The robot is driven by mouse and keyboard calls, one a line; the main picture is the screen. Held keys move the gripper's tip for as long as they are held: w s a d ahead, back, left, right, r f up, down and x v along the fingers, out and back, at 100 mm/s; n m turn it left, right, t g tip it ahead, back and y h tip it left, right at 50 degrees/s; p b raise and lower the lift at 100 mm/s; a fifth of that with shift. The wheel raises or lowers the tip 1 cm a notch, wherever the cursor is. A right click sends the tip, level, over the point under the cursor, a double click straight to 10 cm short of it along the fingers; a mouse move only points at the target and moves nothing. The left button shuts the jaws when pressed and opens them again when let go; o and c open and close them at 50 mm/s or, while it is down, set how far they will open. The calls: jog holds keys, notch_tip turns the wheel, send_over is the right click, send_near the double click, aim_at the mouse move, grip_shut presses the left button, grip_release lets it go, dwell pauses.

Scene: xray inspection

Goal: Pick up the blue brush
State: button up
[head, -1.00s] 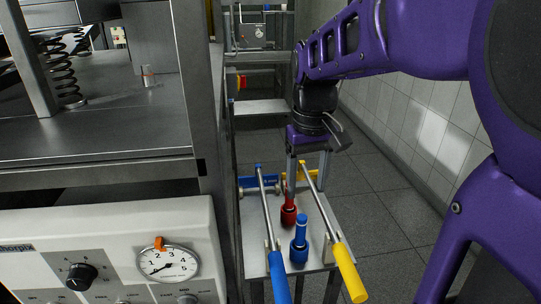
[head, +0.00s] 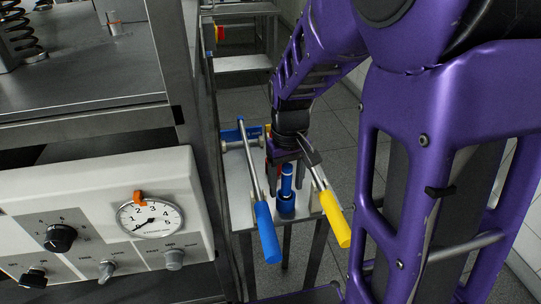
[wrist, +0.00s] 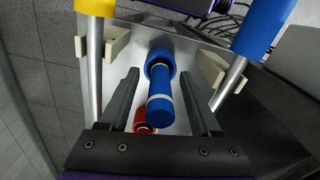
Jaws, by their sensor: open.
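The short blue brush (head: 286,201), a blue cylinder on a wider blue base, stands on the small metal table (head: 241,208). In the wrist view the blue brush (wrist: 160,108) shows between the two fingers of my gripper (wrist: 162,76), with its wide end just beyond the fingertips. My gripper (head: 286,172) is open, above the table, with a finger on each side of the brush and gaps to it. A red piece of similar shape (wrist: 145,127) is partly hidden behind the brush.
A white control panel (head: 108,228) and metal shelving stand at left.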

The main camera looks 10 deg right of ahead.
jog(key=shift+f, duration=0.1)
grip_shut()
dwell(0.4)
